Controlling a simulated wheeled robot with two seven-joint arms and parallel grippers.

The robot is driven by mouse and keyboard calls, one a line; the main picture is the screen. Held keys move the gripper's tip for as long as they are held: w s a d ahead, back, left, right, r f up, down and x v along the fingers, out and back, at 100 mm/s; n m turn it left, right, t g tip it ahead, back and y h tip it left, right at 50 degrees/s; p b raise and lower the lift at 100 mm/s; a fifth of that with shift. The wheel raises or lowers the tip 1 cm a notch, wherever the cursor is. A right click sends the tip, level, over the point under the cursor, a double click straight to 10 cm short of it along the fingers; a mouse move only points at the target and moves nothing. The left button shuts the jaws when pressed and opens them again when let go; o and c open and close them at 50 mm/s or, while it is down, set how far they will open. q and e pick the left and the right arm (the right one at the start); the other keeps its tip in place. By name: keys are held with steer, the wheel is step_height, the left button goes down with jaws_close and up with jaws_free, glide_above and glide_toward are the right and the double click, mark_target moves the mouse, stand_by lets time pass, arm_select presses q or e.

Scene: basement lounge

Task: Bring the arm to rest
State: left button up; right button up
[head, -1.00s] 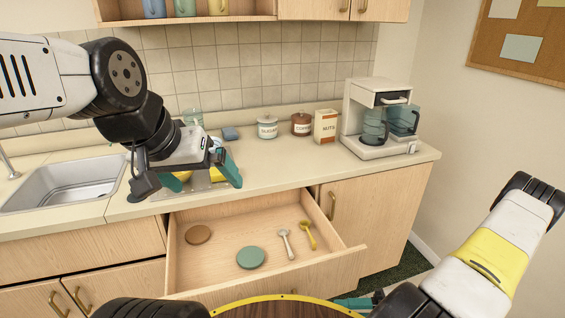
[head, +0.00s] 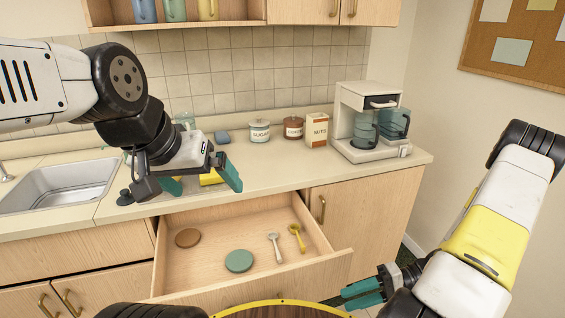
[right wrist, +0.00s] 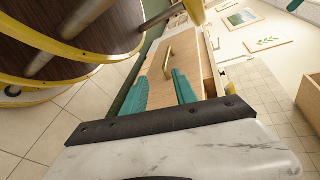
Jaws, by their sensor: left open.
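My left gripper (head: 205,186) is open above the counter near the sink, its teal fingers spread wide. A yellow thing (head: 211,178) shows behind and between the fingers, partly hidden; I see no grip on it. My right gripper (head: 362,291) is low at the right of the open drawer (head: 200,264), in front of the cabinet. In the right wrist view its teal fingers (right wrist: 166,88) stand apart with nothing seen held between them. A cabinet front with a brass handle (right wrist: 168,62) shows beyond them.
The drawer holds a brown disc (head: 188,238), a green disc (head: 239,261) and two spoons. Canisters, a nuts box (head: 317,130) and a coffee maker (head: 366,125) stand on the counter (head: 285,175). Bare tiled floor (right wrist: 40,135) shows in the right wrist view.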

steer(key=a+r+t+h, duration=0.1)
steer(key=r+h, duration=0.3)
steer(key=r, duration=0.7)
steer(key=a+r+n+t+h, duration=0.1)
steer(key=r+t+h, duration=0.3)
steer(key=r, duration=0.8)
steer(key=s+a+r+t+h, duration=0.1)
steer(key=a+r+t+h, duration=0.1)
steer(key=r, duration=1)
steer(key=shift+r+n+t+h, duration=0.15)
steer(key=shift+n+t+h, duration=0.3)
steer(key=shift+h, duration=0.65)
